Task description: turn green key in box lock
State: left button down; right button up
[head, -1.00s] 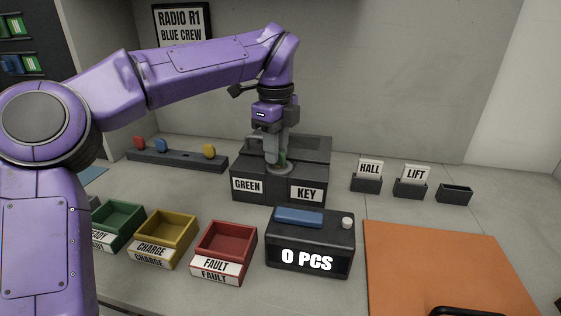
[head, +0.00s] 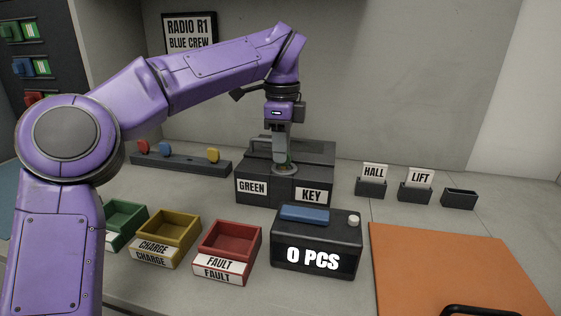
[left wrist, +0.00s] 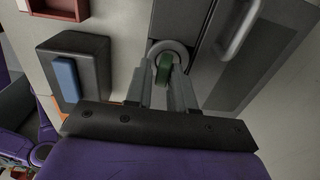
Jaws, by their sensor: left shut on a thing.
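The dark grey lock box (head: 257,200) stands at the back middle, with GREEN and KEY labels on its front. Its round lock sits on top, and its ring (left wrist: 183,48) shows in the left wrist view. The green key (left wrist: 163,70) stands in the lock, between my left fingers. My left gripper (head: 284,163) points down over the lock and is shut on the key. It also shows in the left wrist view (left wrist: 165,82). In the head view the fingers hide most of the key. My right gripper is in neither view.
A rack (head: 180,163) behind holds red, blue and yellow keys. Green, yellow (head: 190,225) and red (head: 250,240) trays and a counter box (head: 345,235) reading 0 PCS stand in front. HALL and LIFT card holders are at right, near an orange mat (head: 440,260).

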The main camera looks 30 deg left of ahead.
pick_arm(q)
jog(key=shift+s+d+f, duration=0.2)
jog(key=shift+d+f, duration=0.2)
jog(key=shift+f, duration=0.15)
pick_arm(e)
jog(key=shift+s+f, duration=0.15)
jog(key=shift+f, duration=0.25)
pick_arm(q)
jog(key=c, duration=0.9)
grip_release()
jog(key=shift+s, duration=0.1)
jog(key=shift+r, duration=0.1)
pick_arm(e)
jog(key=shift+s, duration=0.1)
pick_arm(q)
jog(key=shift+w, duration=0.2)
jog(key=shift+r, duration=0.2)
jog(key=r+p, duration=0.6)
jog(key=r, duration=0.2)
jog(key=shift+s+p, duration=0.2)
jog(key=shift+p, duration=0.15)
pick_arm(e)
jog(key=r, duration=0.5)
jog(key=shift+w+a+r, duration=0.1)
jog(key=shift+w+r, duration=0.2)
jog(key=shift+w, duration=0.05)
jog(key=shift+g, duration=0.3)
